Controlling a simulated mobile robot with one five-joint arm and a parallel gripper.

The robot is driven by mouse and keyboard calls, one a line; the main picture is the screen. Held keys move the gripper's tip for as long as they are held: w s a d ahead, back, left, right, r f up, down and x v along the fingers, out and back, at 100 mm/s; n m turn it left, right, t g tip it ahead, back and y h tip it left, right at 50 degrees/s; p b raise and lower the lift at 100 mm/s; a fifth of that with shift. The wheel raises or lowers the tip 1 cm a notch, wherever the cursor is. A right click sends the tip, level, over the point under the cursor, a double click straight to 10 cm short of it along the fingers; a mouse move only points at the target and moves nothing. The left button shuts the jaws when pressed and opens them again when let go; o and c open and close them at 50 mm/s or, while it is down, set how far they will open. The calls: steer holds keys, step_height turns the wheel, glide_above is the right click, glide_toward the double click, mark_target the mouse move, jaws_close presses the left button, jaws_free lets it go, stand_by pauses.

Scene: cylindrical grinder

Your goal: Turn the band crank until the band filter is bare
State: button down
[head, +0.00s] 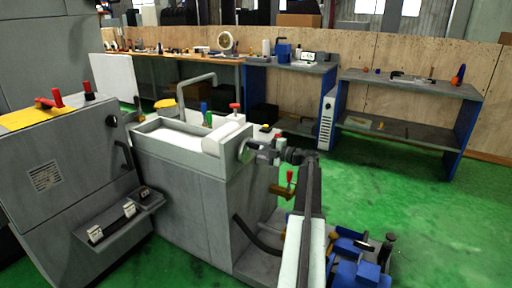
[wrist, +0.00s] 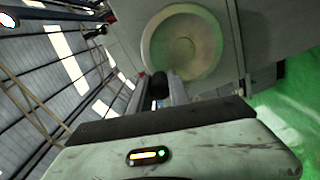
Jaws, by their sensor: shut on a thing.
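The band filter is a grey tank (head: 185,190) with a pale band (head: 165,138) lying across its top and a pale roll (head: 222,138) at its right end. The band crank's round disc (head: 245,151) is on the tank's right end face. My gripper (head: 266,151) reaches in from the right and is shut at the crank. In the wrist view the disc (wrist: 182,45) is large and straight ahead. A dark knob, the crank's handle (wrist: 158,84), shows at my fingertips (wrist: 160,95). The fingers hide part of the handle.
A grey machine with a yellow top (head: 40,117) stands at the left. A red-handled valve (head: 285,187) sits below my arm. Blue items (head: 355,270) lie at the lower right. A shelf bench (head: 410,85) stands behind; the green floor (head: 430,220) at the right is clear.

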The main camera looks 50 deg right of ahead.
steer(key=c, duration=1.2)
jaws_free()
steer(key=shift+c, duration=0.2)
steer(key=v, duration=0.8)
steer(key=shift+w, duration=0.1)
